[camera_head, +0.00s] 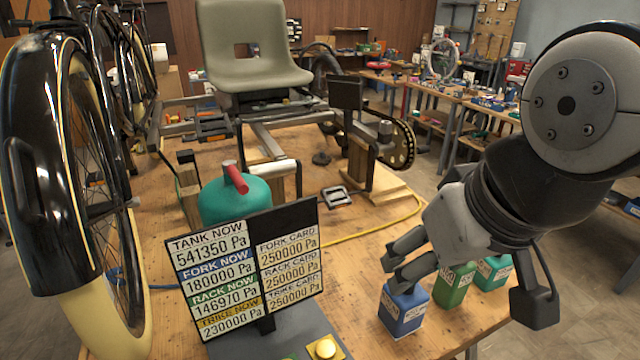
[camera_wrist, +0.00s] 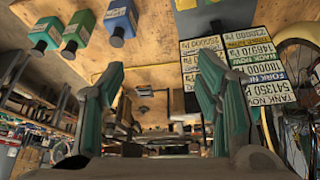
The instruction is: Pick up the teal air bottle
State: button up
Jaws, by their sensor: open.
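The teal air bottle (camera_head: 492,272) stands at the table's right edge, the farthest right of three bottles, partly hidden behind the green bottle. In the wrist view the teal bottle (camera_wrist: 47,33) is at the upper left, outside the space between the fingers. My gripper (camera_head: 396,262) is open and empty, its fingers pointing left, above and behind the blue bottle in the picture. Its two fingers also show spread apart in the wrist view (camera_wrist: 158,82). It is apart from the teal bottle, to its left.
The green bottle (camera_head: 453,287) and blue bottle (camera_head: 403,310) stand close beside the teal one. A pressure display board (camera_head: 250,262) stands at the front, before a round teal tank (camera_head: 232,203) with a red handle. A yellow hose (camera_head: 372,232) crosses the wooden table (camera_head: 350,285).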

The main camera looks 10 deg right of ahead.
aim_at(492, 273)
jog(key=l+z, duration=0.15)
jog(key=l, duration=1.25)
jog(key=i+l+z, duration=0.1)
jog(key=l, duration=0.35)
